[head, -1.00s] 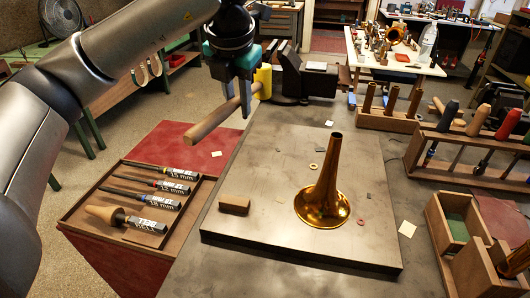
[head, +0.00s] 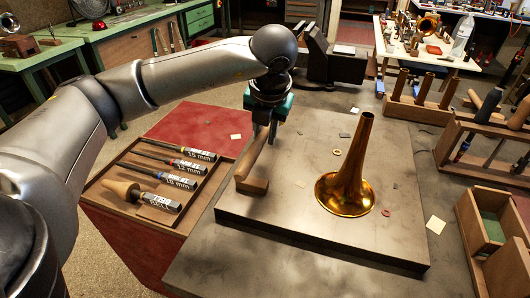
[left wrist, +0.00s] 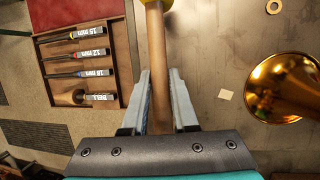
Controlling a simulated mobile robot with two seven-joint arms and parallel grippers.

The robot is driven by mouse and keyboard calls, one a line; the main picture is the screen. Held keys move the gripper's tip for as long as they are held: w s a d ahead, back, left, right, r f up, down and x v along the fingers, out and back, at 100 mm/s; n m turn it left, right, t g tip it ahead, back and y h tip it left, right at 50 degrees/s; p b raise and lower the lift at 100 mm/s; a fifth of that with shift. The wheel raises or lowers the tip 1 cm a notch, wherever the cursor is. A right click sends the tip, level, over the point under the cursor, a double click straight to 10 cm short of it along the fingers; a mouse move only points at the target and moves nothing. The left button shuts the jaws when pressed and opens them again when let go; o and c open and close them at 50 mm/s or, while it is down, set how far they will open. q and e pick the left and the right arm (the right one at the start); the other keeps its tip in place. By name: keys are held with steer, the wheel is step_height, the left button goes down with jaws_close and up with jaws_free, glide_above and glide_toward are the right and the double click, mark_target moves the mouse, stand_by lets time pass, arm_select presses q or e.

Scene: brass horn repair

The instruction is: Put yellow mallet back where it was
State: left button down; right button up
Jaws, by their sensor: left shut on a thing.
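My left gripper (head: 265,138) is shut on the wooden handle of the yellow mallet (head: 254,158), above the left part of the grey metal slab (head: 320,235). My right gripper is not in view.
A brass bell flare (head: 350,180) stands on the slab to the right. A wooden tray (head: 127,205) with several labelled tools is at left. A tool rack (head: 480,150) and wooden bins (head: 490,222) are at right.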

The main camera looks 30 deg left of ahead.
mark_target(264, 159)
arm_select(q)
steer(key=shift+f, duration=0.55)
step_height(264, 159, down, 4)
steer(key=shift+r+b, duration=0.25)
steer(key=shift+b, duration=0.1)
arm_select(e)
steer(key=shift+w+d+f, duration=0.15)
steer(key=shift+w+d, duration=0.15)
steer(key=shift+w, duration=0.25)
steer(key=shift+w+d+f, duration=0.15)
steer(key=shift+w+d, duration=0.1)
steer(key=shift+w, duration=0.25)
arm_select(q)
steer(key=shift+f, duration=0.1)
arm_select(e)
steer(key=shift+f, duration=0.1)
arm_select(q)
steer(key=c, duration=0.7)
jaws_free()
steer(key=shift+f, duration=0.1)
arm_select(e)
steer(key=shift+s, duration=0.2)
